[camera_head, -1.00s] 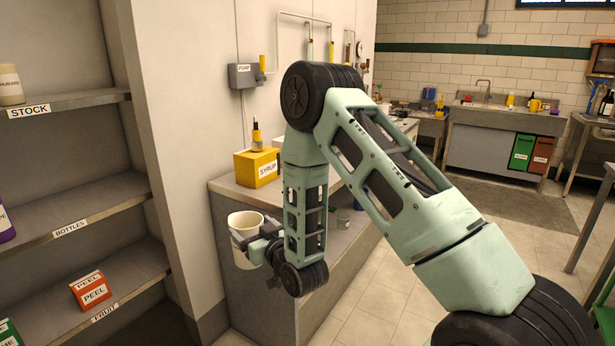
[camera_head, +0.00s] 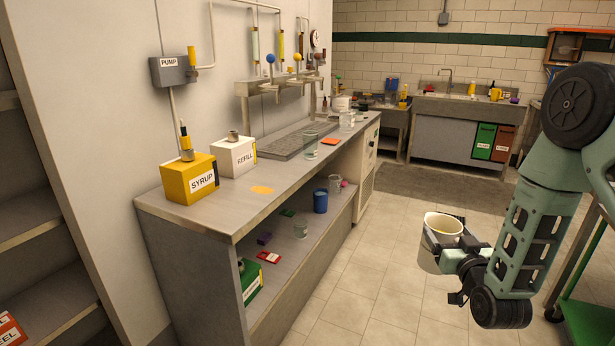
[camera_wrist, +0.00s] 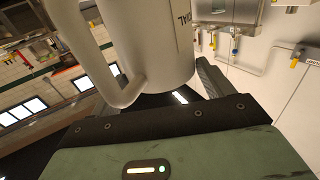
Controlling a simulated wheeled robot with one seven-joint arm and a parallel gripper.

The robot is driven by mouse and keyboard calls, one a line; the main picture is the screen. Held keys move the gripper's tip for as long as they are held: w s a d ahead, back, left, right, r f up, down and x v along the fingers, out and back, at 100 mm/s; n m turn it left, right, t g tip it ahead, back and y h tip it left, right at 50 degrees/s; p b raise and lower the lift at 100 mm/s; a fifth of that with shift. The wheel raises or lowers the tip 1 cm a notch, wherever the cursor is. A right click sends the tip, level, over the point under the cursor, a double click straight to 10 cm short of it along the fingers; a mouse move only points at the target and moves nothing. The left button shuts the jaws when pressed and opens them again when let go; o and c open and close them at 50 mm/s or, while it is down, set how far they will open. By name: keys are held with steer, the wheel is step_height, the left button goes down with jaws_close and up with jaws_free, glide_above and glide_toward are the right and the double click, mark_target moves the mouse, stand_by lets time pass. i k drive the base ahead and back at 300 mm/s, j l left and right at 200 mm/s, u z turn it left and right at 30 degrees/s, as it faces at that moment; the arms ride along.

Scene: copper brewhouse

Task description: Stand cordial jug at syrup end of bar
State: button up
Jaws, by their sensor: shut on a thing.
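The cordial jug (camera_head: 441,232) is a cream-white jug with yellowish contents showing inside its rim. My gripper (camera_head: 458,258) is shut on it and holds it upright in the air, over the floor to the right of the bar. In the wrist view the white jug (camera_wrist: 165,45) fills the upper middle, with its handle on the left and part of a dark label. The bar (camera_head: 225,213) is a grey counter along the left wall. Its syrup end, at the near left, carries the yellow SYRUP box (camera_head: 201,183) with a pump on top.
A white REFILL box (camera_head: 233,157) stands beside the syrup box. An orange patch (camera_head: 262,190) lies on the bar top, with a clear glass (camera_head: 311,146) farther back. Bare counter lies along the near front edge. A shelf below holds a blue cup (camera_head: 320,201) and small items.

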mark_target(245, 201)
steer(key=i+j+z, duration=0.25)
steer(key=j, duration=0.2)
steer(key=j+z, duration=0.55)
steer(key=j, duration=0.35)
steer(key=i, duration=0.05)
